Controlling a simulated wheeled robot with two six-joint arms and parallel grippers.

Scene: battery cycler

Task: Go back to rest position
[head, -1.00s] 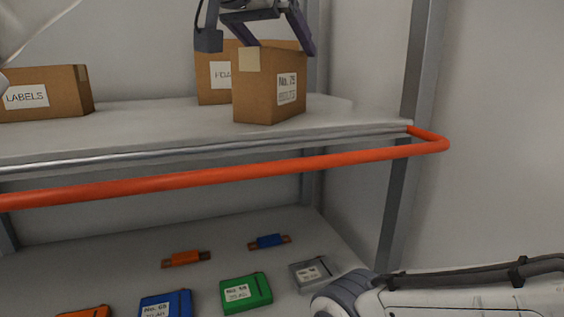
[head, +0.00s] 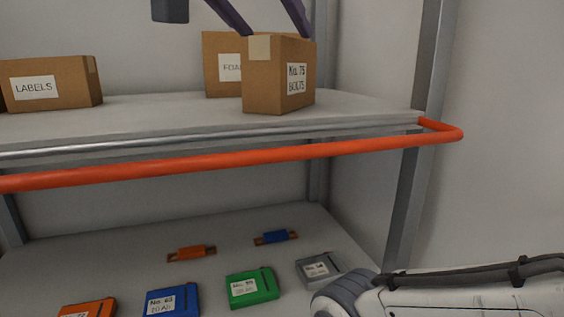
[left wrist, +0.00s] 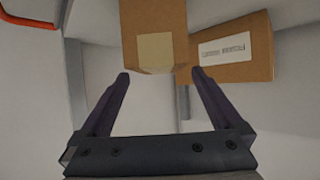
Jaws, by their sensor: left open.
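My left gripper (head: 278,33) is at the top of the head view, its dark fingers spread open and empty of any grip. It shows fully open in the left wrist view (left wrist: 160,73). The fingertips are at the top of a brown box labelled No. 75 (head: 264,78); whether they touch it is not clear. That box with its pale tape patch lies just beyond the fingertips in the left wrist view (left wrist: 154,20). It stands upright on the upper shelf (head: 180,117). My right gripper is not in view.
A second brown box (head: 221,76) stands behind, and a LABELS box (head: 75,82) at left. An orange rail (head: 250,157) runs along the shelf front. Blue (head: 172,302), green (head: 252,287) and other battery packs lie on the lower shelf. A grey post (head: 415,170) stands at right.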

